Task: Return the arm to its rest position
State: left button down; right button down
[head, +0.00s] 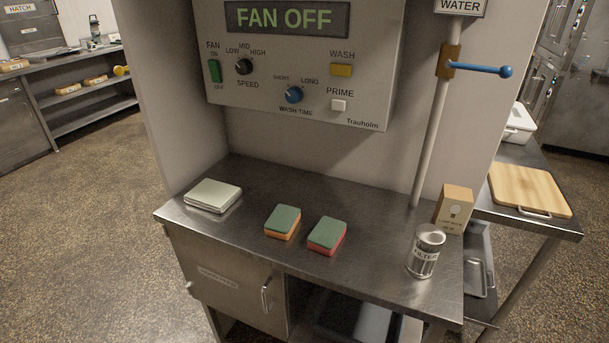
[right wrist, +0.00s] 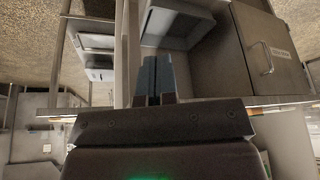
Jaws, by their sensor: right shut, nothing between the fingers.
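My right gripper (right wrist: 154,82) shows in the right wrist view with its two dark fingers together and nothing between them. It is in front of the steel counter's open lower shelf and beside the cabinet door (right wrist: 270,60). Neither gripper shows in the head view. My left gripper is not in any view.
The steel counter (head: 300,208) holds two sponges (head: 283,222) (head: 327,235), a pale flat pad (head: 212,195), a filter can (head: 425,254) and a small box (head: 455,208). A blue-handled water lever (head: 480,69) sticks out above. A control panel (head: 300,60) reads FAN OFF. Floor at left is clear.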

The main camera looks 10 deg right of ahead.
jog(key=w+f+n+t, duration=0.1)
jog(key=w+f+t, duration=0.3)
jog(key=f, duration=0.7)
jog(key=t, duration=0.2)
jog(key=shift+d+n+t, duration=0.3)
jog(key=shift+d+t, duration=0.05)
jog(key=shift+t, duration=0.05)
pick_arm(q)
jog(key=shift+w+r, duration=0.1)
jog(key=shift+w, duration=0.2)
pick_arm(e)
jog(key=shift+w, duration=0.1)
dwell(0.3)
jog(key=c, duration=1.8)
grip_release()
